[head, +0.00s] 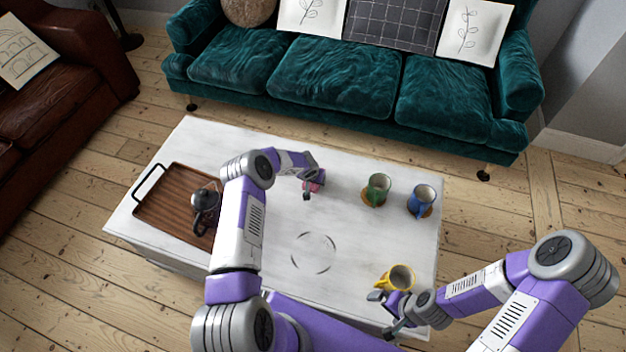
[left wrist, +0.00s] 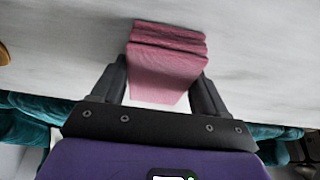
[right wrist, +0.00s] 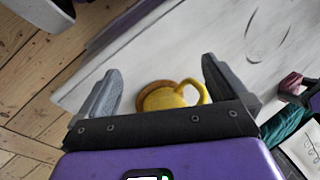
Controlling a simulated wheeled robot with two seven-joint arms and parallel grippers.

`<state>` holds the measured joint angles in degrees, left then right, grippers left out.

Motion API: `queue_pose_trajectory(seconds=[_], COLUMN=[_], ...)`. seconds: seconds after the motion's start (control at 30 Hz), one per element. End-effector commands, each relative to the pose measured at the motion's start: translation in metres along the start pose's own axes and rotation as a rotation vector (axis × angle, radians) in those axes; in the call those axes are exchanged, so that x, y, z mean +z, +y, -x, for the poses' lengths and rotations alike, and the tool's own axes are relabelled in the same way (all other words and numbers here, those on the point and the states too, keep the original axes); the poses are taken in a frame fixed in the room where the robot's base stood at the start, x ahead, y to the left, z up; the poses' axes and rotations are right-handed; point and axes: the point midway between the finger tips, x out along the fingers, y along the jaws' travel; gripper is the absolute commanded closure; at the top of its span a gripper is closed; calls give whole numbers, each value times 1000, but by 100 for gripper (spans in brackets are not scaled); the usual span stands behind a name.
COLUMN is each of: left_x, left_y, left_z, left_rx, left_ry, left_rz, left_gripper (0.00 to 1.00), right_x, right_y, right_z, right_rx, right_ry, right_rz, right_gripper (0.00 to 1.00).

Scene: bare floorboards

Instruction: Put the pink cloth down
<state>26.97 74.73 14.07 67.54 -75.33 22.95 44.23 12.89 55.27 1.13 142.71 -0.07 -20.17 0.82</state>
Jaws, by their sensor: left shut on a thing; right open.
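The pink cloth (left wrist: 167,62) is a folded stack between the fingers of my left gripper (left wrist: 163,88), which is shut on it. In the head view the cloth (head: 316,185) shows small at my left gripper (head: 309,188), over the middle of the white table (head: 290,222). In the left wrist view its far end is close to the white surface; I cannot tell whether it touches. My right gripper (head: 388,312) is open at the table's front right, beside the yellow mug (head: 401,277). In the right wrist view the mug (right wrist: 165,98) appears beyond the empty, spread fingers (right wrist: 160,85).
A green mug (head: 378,188) and a blue mug (head: 421,200) stand on coasters at the table's right. A wooden tray (head: 166,205) with a dark pot (head: 205,203) is at the left. A broken dark ring (head: 314,253) marks a clear tabletop patch. A teal sofa (head: 335,80) stands behind.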

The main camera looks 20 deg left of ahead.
Motion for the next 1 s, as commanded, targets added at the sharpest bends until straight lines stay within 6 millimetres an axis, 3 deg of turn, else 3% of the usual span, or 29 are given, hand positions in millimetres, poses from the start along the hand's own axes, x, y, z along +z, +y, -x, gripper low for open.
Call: queue_pose_trajectory(seconds=[0.27, 0.3, 0.47, 0.83, 1.0], left_x=[1, 1, 1, -1, -4], left_y=[0, 0, 0, 0, 0], left_z=[-2, -2, -1, 3, 29], left_rx=[0, 0, 0, 0, -1], left_ry=[0, 0, 0, 0, 2], left_rz=[0, 0, 0, 0, -5], left_gripper=[55, 23, 1, 1, 1], right_x=[0, 0, 0, 0, 0], right_y=[1, 1, 1, -1, -5], right_z=[-4, -4, -3, 2, 13], right_rx=[0, 0, 0, 0, 0], right_ry=[0, 0, 0, 0, 0], right_rz=[0, 0, 0, 0, 0], right_gripper=[0, 0, 0, 0, 0])
